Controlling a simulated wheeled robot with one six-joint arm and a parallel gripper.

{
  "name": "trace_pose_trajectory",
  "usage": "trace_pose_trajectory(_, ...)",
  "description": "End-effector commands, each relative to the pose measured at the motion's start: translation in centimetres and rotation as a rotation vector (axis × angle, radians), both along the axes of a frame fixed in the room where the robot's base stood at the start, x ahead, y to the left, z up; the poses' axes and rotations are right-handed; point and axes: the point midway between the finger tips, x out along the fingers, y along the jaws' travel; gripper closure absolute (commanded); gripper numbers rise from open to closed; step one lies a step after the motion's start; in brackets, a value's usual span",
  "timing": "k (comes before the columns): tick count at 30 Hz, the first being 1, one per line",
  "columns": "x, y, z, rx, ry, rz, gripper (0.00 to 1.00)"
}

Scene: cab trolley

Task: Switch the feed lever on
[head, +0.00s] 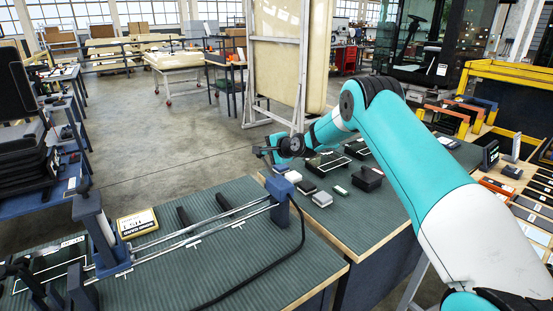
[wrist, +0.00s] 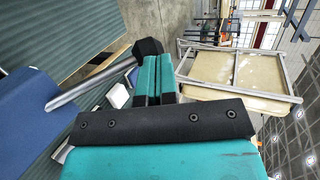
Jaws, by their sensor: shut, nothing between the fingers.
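The feed lever (wrist: 95,82) shows in the wrist view as a grey rod rising from a blue block (wrist: 35,115), with a black knob (wrist: 148,47) at its end. My gripper (wrist: 157,62) is shut and empty, its teal fingers side by side. The knob lies just past the fingertips; I cannot tell whether they touch. In the head view my gripper (head: 264,151) is small, above the blue block (head: 283,188) at the right end of the rail rig. The lever is hard to make out there, and no on or off mark is readable.
Two metal rails (head: 185,238) run from that block to a blue post (head: 95,230) on the green-topped bench (head: 250,270). A black cable lies across the bench. A yellow-and-white box (head: 138,222) sits behind the rails. Black and white small boxes (head: 322,199) lie on the adjoining bench.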

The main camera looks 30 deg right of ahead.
Motion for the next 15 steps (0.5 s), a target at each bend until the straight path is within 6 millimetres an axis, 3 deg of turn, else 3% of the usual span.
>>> trace_pose_trajectory(15,0.43,0.68,-0.66,-0.002,-0.002,0.006,1.00)
